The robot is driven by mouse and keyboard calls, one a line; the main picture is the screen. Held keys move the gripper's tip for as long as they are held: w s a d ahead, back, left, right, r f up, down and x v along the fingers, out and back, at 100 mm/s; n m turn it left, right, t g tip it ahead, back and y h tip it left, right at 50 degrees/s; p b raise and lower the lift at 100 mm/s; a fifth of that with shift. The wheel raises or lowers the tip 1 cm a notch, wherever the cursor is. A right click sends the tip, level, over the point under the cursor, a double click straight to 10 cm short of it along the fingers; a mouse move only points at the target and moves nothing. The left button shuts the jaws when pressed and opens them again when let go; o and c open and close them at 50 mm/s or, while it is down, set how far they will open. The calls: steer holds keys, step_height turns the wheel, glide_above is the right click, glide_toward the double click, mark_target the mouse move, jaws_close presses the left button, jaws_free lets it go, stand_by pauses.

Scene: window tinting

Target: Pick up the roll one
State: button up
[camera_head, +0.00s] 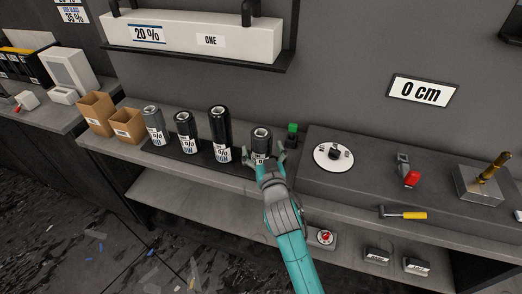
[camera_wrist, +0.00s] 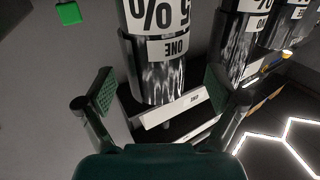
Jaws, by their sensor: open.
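The roll one (camera_head: 261,136) is a short dark cylinder standing upright at the right end of a row of rolls on the bench. In the wrist view the roll (camera_wrist: 158,80) shows a white label reading "ONE" and a larger one ending in "5 %". My gripper (camera_head: 267,158) is open, with one finger on each side of the roll's near side. In the wrist view the fingers (camera_wrist: 160,95) show visible gaps to the roll, and it stands between and beyond them. Contact cannot be seen.
Three other rolls (camera_head: 220,140) stand to the left, the nearest tall. Beyond them are cardboard boxes (camera_head: 97,112). A green object (camera_head: 292,132) stands close right of the roll. A raised grey block (camera_head: 360,180) with a white dial (camera_head: 334,157) lies further right. A wall shelf holds a white box (camera_head: 200,35).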

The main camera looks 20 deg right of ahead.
steer(key=shift+w+d, duration=0.2)
steer(key=shift+w, duration=0.65)
steer(key=shift+w+d, duration=0.15)
steer(key=shift+w, duration=0.65)
steer(key=c, duration=1.5)
steer(key=shift+r, duration=0.1)
